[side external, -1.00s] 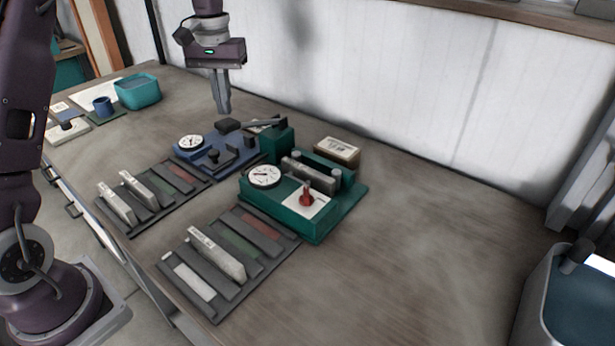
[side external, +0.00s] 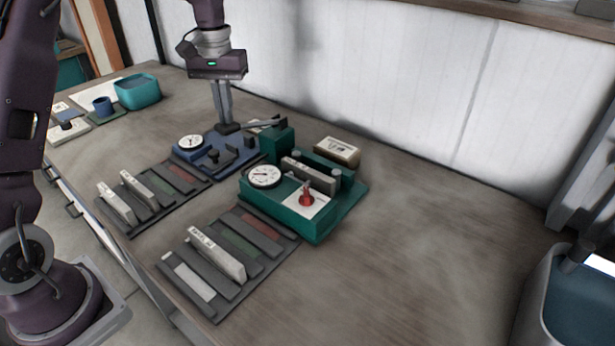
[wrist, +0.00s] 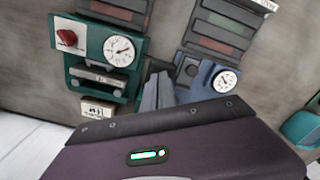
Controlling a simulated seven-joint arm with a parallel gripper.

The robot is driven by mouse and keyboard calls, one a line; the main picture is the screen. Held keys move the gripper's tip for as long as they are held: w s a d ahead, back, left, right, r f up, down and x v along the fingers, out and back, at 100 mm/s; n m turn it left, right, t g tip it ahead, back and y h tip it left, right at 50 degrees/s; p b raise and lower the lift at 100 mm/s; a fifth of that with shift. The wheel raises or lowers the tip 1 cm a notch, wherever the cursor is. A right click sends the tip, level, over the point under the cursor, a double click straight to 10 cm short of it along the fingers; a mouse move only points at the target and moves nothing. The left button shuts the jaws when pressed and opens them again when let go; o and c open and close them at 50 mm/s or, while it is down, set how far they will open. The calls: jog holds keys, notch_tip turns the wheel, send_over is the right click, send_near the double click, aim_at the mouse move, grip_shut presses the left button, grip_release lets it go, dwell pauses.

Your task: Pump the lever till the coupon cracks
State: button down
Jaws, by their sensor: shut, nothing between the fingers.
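A blue unit (side external: 218,158) with a round dial (side external: 190,142) carries a lever with a dark block-shaped grip (side external: 229,128) and a thin rod (side external: 262,125). My gripper (side external: 227,123) is shut and empty, pointing down with its fingertips at the top of the grip; I cannot tell whether they touch. A teal tester (side external: 280,213) with a dial (side external: 263,176) and red knob (side external: 306,199) stands to the right. A grey bar (side external: 310,176), apparently the coupon, lies across it with no visible crack. In the wrist view my fingers (wrist: 157,88) hide most of the lever.
Two dark slotted racks (side external: 262,271) (side external: 139,222) hold upright, pale labelled pieces and coloured strips in front. A labelled box (side external: 337,151) stands behind the tester. The table's right side is clear.

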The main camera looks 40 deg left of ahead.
aim_at(229, 132)
jog(key=shift+f, duration=2.7)
notch_tip(229, 132, up, 6)
jog(key=shift+r, duration=0.25)
jog(key=shift+f, duration=0.1)
jog(key=shift+f, duration=3.15)
notch_tip(229, 132, up, 6)
jog(key=shift+r, duration=0.25)
